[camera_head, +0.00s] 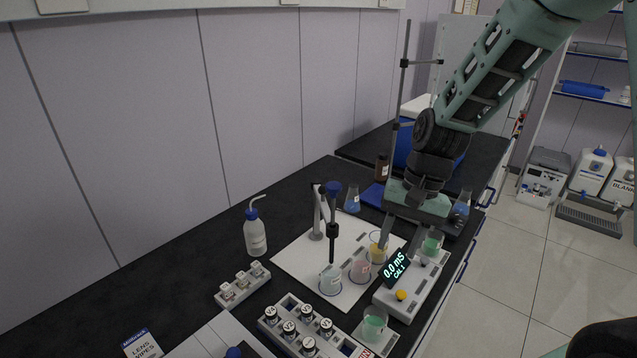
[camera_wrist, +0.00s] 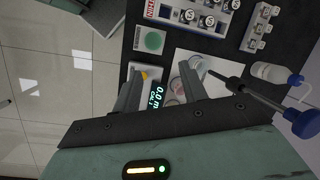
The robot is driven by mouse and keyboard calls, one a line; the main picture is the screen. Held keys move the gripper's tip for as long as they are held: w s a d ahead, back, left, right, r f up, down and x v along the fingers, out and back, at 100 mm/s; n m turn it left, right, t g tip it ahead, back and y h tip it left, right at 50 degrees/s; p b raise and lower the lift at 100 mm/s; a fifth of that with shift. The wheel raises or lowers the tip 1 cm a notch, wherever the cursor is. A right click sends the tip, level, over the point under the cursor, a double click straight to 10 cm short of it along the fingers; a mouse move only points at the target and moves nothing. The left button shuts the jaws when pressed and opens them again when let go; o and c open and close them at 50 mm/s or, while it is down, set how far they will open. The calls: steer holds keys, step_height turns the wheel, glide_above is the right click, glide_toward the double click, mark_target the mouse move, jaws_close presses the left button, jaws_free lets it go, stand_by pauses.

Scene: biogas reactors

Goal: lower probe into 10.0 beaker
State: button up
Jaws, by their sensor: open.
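The dark probe (camera_head: 332,240) with a blue top hangs upright from a grey stand (camera_head: 316,222). Its tip is at about the rim of the front, pale beaker (camera_head: 330,284); I cannot tell whether it is inside. The probe also crosses the wrist view (camera_wrist: 232,84). A pink beaker (camera_head: 360,270) and a yellow beaker (camera_head: 378,254) stand behind in a row. I cannot read a 10.0 label on any of them. The meter display (camera_head: 396,267) reads 0.0 mS. My gripper (camera_head: 404,246) is open and empty, near the yellow beaker and the meter; its fingers also show in the wrist view (camera_wrist: 161,88).
The beakers stand on a white mat (camera_head: 290,258). A wash bottle (camera_head: 255,235), a small rack (camera_head: 242,286) and a vial rack (camera_head: 303,326) are to the left and front. A tall rod stand (camera_head: 398,110) is behind.

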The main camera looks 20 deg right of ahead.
steer(key=w+d+f+m+y, duration=0.2)
steer(key=w+f+m+y, duration=0.15)
steer(key=w+m, duration=0.25)
steer(key=m+t+y+p, duration=0.1)
steer(key=m+t+y, duration=0.5)
steer(key=m+y, duration=0.55)
glide_toward(323, 191)
steer(key=shift+h, duration=0.4)
steer(key=p+x, duration=0.2)
steer(key=x, duration=0.1)
steer(key=p+x, duration=0.2)
steer(key=x, duration=0.1)
steer(key=w+p+x, duration=0.1)
steer(key=p+x, duration=0.2)
steer(key=shift+d+r, duration=0.1)
steer(key=shift+r, duration=0.05)
steer(key=shift+w+a, duration=0.2)
steer(key=shift+a, duration=0.25)
jaws_close()
